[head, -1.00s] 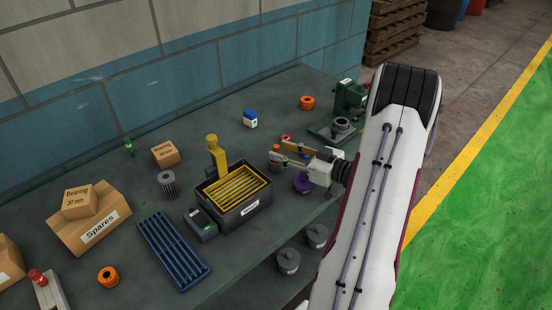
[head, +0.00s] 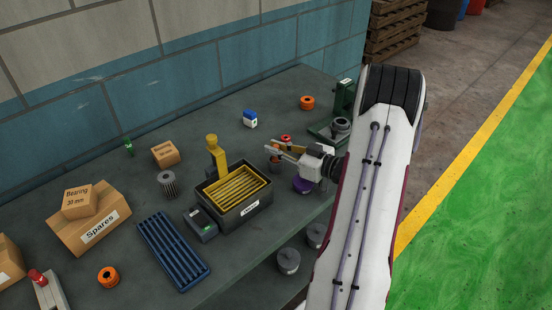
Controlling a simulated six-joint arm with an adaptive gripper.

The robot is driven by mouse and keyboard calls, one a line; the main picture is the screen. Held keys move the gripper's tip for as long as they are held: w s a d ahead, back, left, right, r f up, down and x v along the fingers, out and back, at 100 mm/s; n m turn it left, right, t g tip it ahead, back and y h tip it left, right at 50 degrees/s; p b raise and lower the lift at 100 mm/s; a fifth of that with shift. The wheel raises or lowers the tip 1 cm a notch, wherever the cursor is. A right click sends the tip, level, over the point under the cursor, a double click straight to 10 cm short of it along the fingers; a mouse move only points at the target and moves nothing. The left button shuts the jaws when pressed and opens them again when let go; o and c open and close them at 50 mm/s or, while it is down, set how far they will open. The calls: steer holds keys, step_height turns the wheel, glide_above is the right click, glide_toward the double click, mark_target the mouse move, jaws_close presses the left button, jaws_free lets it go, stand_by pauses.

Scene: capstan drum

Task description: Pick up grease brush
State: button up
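A tan, elongated piece (head: 292,147), which looks like the grease brush's handle, is at the right part of the grey bench. It is partly hidden by my gripper, and I cannot make out its bristles. My gripper (head: 274,149) reaches in from the right, with its fingers pointing left, right beside the tan piece. The fingers are small and overlap it in this view. I cannot tell whether they touch it or how far apart they are.
A dark bin with yellow slats (head: 237,211) stands left of my gripper.

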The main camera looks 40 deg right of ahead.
steer(key=shift+r, duration=0.1)
jaws_close()
steer(key=shift+r, duration=4.9)
